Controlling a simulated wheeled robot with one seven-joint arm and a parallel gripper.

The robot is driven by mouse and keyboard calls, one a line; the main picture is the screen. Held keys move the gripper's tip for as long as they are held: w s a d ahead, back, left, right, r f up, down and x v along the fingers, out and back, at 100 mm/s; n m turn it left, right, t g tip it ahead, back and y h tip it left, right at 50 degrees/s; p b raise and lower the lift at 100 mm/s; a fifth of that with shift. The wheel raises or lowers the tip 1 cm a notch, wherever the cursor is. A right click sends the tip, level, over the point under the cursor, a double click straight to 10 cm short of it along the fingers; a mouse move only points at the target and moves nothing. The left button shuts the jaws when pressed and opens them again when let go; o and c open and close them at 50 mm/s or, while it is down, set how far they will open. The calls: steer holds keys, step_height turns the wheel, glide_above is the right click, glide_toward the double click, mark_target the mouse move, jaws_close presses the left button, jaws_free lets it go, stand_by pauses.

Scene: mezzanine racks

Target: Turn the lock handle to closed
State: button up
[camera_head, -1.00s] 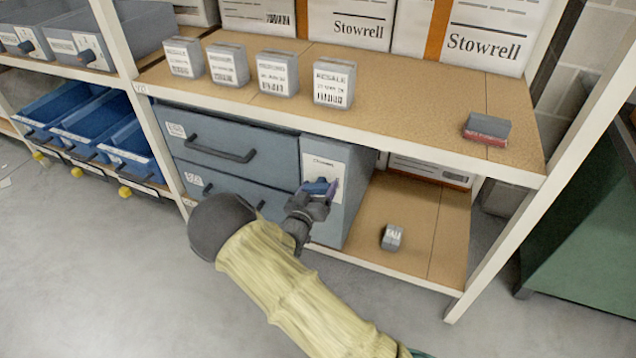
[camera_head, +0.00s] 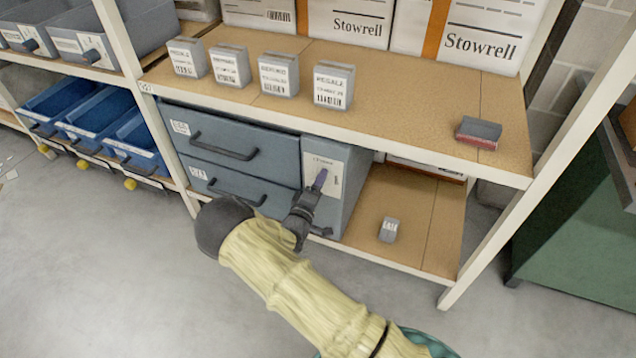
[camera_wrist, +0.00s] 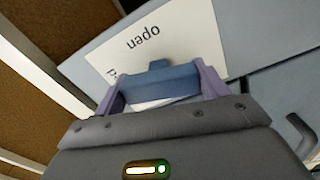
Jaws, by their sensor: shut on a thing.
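The blue lock handle (camera_wrist: 158,82) sits on a white label plate on the front of the grey-blue cabinet (camera_head: 352,190). My gripper (camera_head: 318,183) is at the plate (camera_head: 337,165), its purple fingers on both sides of the handle, shut on it. In the wrist view my gripper (camera_wrist: 160,85) spans the handle's width. The word "open" reads upside down on the plate there; a second word at its left edge is mostly hidden. In the head view my fingers hide most of the handle.
Two drawers with dark pulls (camera_head: 225,147) are left of the plate. A wooden shelf (camera_head: 420,100) with small labelled boxes overhangs the cabinet. A white rack post (camera_head: 540,170) stands to the right. A small grey box (camera_head: 389,229) lies on the lower shelf. The floor in front is clear.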

steer(key=shift+f+n, duration=0.1)
steer(key=shift+n, duration=1.3)
steer(key=shift+p, duration=0.3)
steer(key=o, duration=1)
steer(key=shift+s, duration=0.1)
steer(key=p+v, duration=0.2)
steer(key=v, duration=1.5)
steer(key=shift+s+a, duration=0.1)
steer(key=shift+s, duration=0.05)
